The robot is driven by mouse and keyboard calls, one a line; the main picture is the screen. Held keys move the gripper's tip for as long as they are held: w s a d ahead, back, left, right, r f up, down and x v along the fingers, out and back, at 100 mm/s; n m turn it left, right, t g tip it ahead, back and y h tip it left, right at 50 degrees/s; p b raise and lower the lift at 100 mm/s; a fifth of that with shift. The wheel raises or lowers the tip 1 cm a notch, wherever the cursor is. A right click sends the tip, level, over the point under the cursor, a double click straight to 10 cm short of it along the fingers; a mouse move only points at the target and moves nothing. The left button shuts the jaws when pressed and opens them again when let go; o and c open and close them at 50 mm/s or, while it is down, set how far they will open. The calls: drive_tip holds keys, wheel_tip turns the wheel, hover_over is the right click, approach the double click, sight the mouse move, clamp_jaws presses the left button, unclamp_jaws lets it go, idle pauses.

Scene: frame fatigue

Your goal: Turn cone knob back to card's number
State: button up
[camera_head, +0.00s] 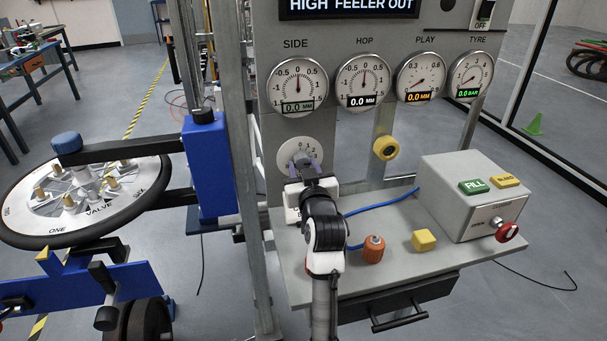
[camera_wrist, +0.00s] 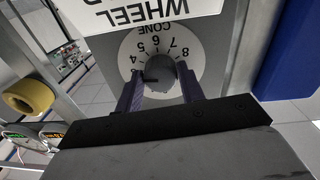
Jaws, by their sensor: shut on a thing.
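The cone knob (camera_wrist: 160,72) is a round grey knob on a white dial (camera_wrist: 138,50) marked CONE, with numbers around it. In the wrist view its dark pointer lies toward the left, near the numeral below the 4, which is partly hidden by a finger. My gripper (camera_wrist: 161,85) has its two purple fingers on either side of the knob, shut on it. In the head view my gripper (camera_head: 305,165) covers most of the knob, and the dial (camera_head: 290,148) shows above it. A white card (camera_wrist: 140,12) reading WHEEL is cut off in the wrist view; its number is not visible.
Several gauges (camera_head: 363,83) line the panel above. A yellow knob (camera_head: 386,148) is to the right.

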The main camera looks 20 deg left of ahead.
drive_tip(key=shift+f+n+b, duration=0.1)
drive_tip(key=shift+n+b, duration=0.2)
drive_tip(key=shift+n, duration=0.3)
drive_tip(key=o, duration=1)
drive_tip(key=shift+c, duration=0.2)
drive_tip(key=shift+s+d, duration=0.1)
drive_tip(key=b+v, duration=0.2)
drive_tip(key=v, duration=1.1)
drive_tip(key=shift+s+d+b, duration=0.2)
drive_tip(key=shift+s+b, duration=0.05)
drive_tip(key=shift+b, duration=0.15)
